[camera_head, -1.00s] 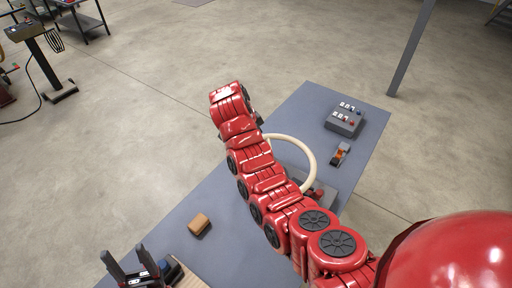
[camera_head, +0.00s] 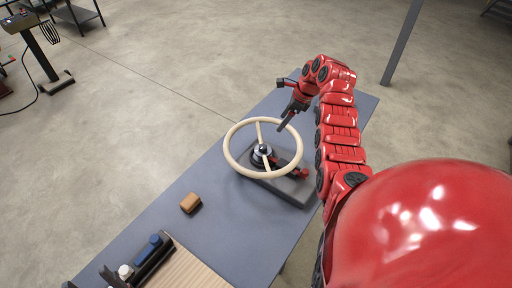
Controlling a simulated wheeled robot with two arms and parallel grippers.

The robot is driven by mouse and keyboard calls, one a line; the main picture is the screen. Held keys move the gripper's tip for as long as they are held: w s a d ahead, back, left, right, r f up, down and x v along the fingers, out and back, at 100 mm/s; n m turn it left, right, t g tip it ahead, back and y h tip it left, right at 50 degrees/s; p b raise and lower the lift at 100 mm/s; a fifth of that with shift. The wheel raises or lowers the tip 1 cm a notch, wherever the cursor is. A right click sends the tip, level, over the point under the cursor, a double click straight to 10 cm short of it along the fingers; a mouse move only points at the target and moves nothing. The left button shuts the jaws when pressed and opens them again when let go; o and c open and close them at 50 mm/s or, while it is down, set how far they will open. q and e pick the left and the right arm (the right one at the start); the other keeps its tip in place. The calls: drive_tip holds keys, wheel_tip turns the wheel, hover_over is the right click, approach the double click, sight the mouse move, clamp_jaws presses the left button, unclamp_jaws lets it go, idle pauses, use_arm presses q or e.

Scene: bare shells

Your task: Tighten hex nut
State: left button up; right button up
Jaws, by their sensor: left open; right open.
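A steering wheel (camera_head: 232,165) with a cream rim stands tilted on a grey base (camera_head: 295,190) on the table. A dark hub (camera_head: 263,151) sits at its centre; a hex nut is too small to make out there. My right gripper (camera_head: 281,107) is open and empty, just above and beyond the wheel's far right rim, apart from the hub.
The blue-grey table (camera_head: 225,235) carries a brown block (camera_head: 190,203). A dark rack with a blue item (camera_head: 154,240) and a pale wooden board (camera_head: 190,272) are at the bottom left. A grey post (camera_head: 402,42) rises beyond the table.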

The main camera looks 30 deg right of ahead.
approach(263, 147)
drive_tip(key=b+x, duration=0.2)
drive_tip(key=shift+f, duration=0.35)
drive_tip(key=b+x, duration=0.5)
drive_tip(key=b, duration=0.2)
drive_tip(key=shift+w+d+f, duration=0.1)
drive_tip(key=shift+w+f, duration=0.05)
drive_tip(key=shift+f, duration=0.05)
drive_tip(key=shift+w+f+b, duration=0.15)
drive_tip(key=shift+f+b, duration=0.1)
drive_tip(key=shift+b, duration=0.4)
drive_tip(key=shift+r, duration=0.1)
clamp_jaws()
